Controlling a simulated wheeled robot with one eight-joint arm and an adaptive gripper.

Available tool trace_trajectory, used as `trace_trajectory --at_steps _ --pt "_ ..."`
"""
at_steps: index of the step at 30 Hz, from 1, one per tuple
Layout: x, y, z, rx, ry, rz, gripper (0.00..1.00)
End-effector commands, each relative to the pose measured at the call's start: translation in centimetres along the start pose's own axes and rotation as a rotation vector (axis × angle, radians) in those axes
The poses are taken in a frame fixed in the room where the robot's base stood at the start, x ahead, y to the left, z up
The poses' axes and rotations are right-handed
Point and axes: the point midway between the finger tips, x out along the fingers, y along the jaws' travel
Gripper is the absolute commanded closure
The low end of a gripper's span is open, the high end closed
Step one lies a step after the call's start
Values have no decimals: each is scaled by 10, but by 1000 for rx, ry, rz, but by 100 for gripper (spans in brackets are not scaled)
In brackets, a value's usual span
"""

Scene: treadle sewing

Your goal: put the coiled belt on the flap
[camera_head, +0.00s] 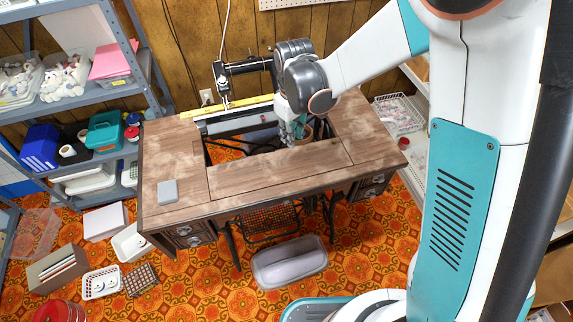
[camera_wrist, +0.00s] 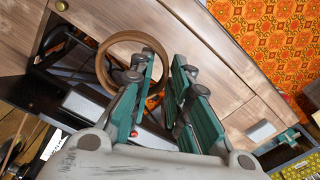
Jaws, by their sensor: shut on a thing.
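The coiled belt is a brown ring (camera_wrist: 103,68). Its near-right side passes between the fingertips of my gripper (camera_wrist: 163,68), which is shut on it. In the head view my gripper (camera_head: 291,138) is over the rear edge of the flap, and part of the belt (camera_head: 307,131) shows just right of the fingers. The flap (camera_head: 275,172) is the long wooden panel at the front middle of the sewing table, lying flat. The belt hangs over the dark opening behind it; whether it touches anything is hard to tell.
The black sewing machine (camera_head: 245,67) stands at the back of the table beside my arm. A small grey box (camera_head: 167,191) lies on the left tabletop. The flap's surface is bare. A grey bin (camera_head: 290,262) stands on the floor in front.

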Motion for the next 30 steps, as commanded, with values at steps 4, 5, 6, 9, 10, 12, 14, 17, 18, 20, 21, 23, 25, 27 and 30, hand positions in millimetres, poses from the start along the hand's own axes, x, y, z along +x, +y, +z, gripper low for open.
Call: trace_trajectory --at_steps 4,5,6,9,10,12,14,17,18,20,21,23,25,27,30 --pt "41 0 0 0 0 0 100" --pt "48 0 0 -1 0 0 100" --pt "56 0 0 -1 0 0 100" --pt "72 0 0 -1 0 0 100" --pt "76 0 0 -1 0 0 100" --pt "81 0 0 -1 0 0 100" --pt "83 0 0 -1 0 0 100" --pt "88 0 0 -1 0 0 100" --pt "92 0 0 -1 0 0 100" --pt "101 0 0 -1 0 0 100" --pt "107 1 0 -1 0 0 100" --pt "117 0 0 -1 0 0 100" --pt "125 1 0 -1 0 0 100" --pt "127 1 0 -1 0 0 100" --pt "126 0 0 -1 0 0 100"
